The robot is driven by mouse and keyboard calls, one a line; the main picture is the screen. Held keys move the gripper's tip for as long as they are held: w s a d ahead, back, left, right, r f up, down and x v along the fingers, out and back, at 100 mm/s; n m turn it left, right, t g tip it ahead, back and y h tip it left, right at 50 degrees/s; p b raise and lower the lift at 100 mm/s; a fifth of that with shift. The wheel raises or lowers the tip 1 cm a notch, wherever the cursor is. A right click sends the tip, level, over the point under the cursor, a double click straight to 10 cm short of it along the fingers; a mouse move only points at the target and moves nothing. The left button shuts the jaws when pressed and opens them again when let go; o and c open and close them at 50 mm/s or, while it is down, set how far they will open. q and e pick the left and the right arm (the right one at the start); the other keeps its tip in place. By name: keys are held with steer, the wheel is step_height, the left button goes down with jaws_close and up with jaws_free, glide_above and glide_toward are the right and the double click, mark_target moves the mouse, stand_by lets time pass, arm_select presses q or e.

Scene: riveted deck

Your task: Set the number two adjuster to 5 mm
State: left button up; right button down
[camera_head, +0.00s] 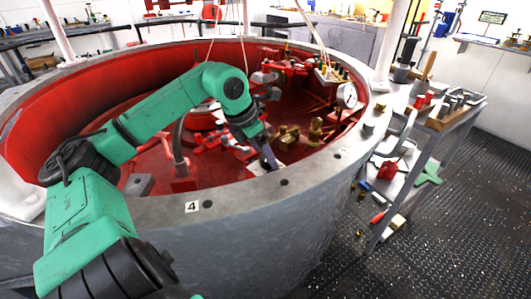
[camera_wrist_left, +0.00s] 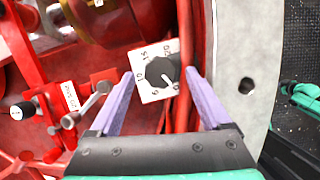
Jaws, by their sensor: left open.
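A black round knob (camera_wrist_left: 157,70) sits on a square white dial plate (camera_wrist_left: 146,94) in the left wrist view. In the head view the left gripper (camera_head: 270,157) reaches down inside the drum's near rim. No readable number identifies this dial. My right gripper is not in view.
The grey drum rim (camera_head: 262,197) carries a tag marked 4 (camera_head: 192,207). Brass fittings (camera_head: 290,137), a pressure gauge (camera_head: 346,95) and red pipework crowd the drum. A red pipe runs close beside the right finger. A tool bench (camera_head: 466,112) stands at right.

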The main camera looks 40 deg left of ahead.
arm_select(q)
steer(key=shift+x, duration=0.8)
jaws_close()
steer(key=shift+m, duration=0.3)
steer(key=shift+r+m+h+p, duration=0.2)
steer(key=shift+m+h+p, duration=0.35)
steer(key=shift+m, duration=0.35)
steer(key=m+p, duration=0.2)
steer(key=m+g+h+p, duration=0.1)
steer(key=m+p, duration=0.1)
steer(key=p, duration=0.1)
steer(key=shift+w+a+r, duration=0.1)
steer(key=shift+w+r, duration=0.05)
steer(key=shift+r, duration=0.1)
steer(key=shift+f+m+g+h+p, duration=0.15)
steer(key=shift+m+g+h+p, duration=0.25)
steer(key=shift+m+p, duration=0.5)
steer(key=shift+w+a+f+m+g+p, duration=0.1)
steer(key=shift+m+g+p, duration=0.15)
steer(key=shift+m, duration=0.65)
steer(key=shift+f+m+g+p, duration=0.1)
steer(key=shift+m+g, duration=0.25)
steer(key=shift+m, duration=0.55)
